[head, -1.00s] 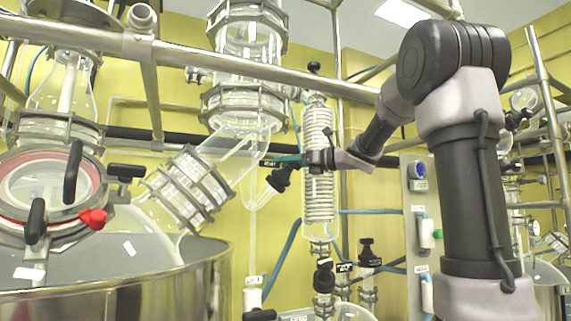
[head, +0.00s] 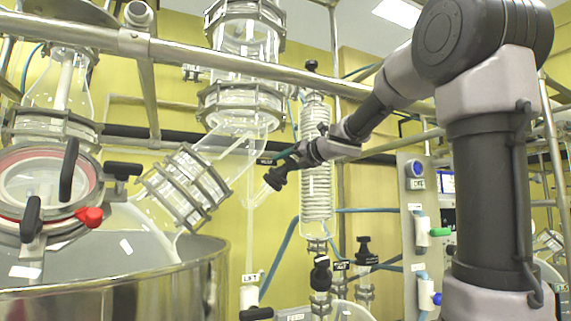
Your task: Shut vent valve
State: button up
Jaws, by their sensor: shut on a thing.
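A black valve handle (head: 275,179) sits at the end of a short slanted glass branch, just left of the coiled glass condenser (head: 317,190) in the head view. A small dark label (head: 266,161) is beside it, too small to read. I cannot tell for sure that this is the vent valve. My gripper (head: 297,158) reaches in from the right, in front of the condenser. It is shut on the black valve handle's dark upper part. The fingertips and the handle overlap, so the exact contact and the handle's turn angle are hard to make out.
A long steel rail (head: 230,63) crosses above my gripper. A large steel vessel (head: 130,295) with a glass lid and red-ringed port (head: 45,185) stands at left. A panel with valves (head: 415,215) is at right. Other black-capped valves (head: 364,247) stand below.

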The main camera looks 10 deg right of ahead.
dwell(0.3)
jog(key=o, duration=1.4)
jog(key=shift+s+d, duration=0.1)
jog(key=v, duration=1)
jog(key=shift+s+d, duration=0.15)
jog(key=shift+s, duration=0.1)
